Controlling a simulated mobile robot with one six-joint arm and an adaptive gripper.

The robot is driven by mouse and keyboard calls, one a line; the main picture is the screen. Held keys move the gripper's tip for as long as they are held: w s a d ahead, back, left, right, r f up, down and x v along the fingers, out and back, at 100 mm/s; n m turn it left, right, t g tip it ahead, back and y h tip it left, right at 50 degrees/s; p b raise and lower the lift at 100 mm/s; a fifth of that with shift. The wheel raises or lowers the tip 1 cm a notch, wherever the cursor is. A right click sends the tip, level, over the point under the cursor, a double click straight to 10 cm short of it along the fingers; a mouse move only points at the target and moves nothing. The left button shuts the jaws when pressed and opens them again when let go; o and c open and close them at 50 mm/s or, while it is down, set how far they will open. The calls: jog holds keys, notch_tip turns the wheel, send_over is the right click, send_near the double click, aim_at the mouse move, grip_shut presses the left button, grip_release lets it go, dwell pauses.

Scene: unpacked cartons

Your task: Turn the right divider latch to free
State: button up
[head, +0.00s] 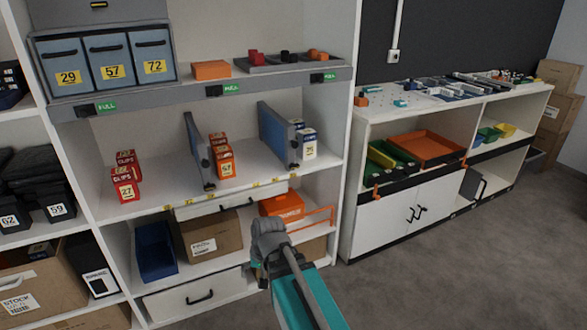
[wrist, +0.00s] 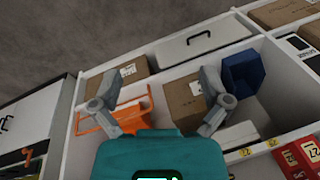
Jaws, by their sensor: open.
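The right divider (head: 277,133) is a blue-grey upright panel on the middle shelf. Its dark latch (head: 295,164) sits low on the front end, too small to read its setting. The left divider (head: 196,148) stands left of it, with a similar dark latch (head: 209,185). My gripper (head: 262,262) is below and in front of the middle shelf, well apart from both dividers. In the wrist view its two grey fingers (wrist: 158,90) are spread with nothing held. Neither divider is recognisable in the wrist view.
Small boxes (head: 224,160) stand between the dividers, others (head: 308,146) right of the right divider. An orange wire-framed bin (wrist: 122,112) and a cardboard box (wrist: 184,105) are on the lower shelf near my gripper. A white cabinet (head: 382,222) stands right; open floor lies in front.

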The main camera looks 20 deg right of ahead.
jog(key=w+d+r+m+t+y+b, duration=0.1)
jog(key=w+m+t+y, duration=0.1)
jog(key=w+m, duration=0.25)
jog(key=w+d+m+t+y+b, duration=0.2)
jog(key=w+m+t, duration=0.15)
jog(key=w, duration=0.25)
jog(key=m+t+h+b, duration=0.55)
jog(key=m+t, duration=0.55)
jog(key=m, duration=1.4)
send_near(296, 166)
jog(key=s, duration=0.2)
jog(key=shift+s+a, duration=0.1)
jog(key=shift+s, duration=0.3)
jog(key=shift+w, duration=0.15)
jog(key=w, duration=1.3)
jog(key=shift+w+a, duration=0.25)
jog(key=shift+c, duration=0.3)
jog(key=shift+d, duration=0.1)
jog(key=c, duration=1.1)
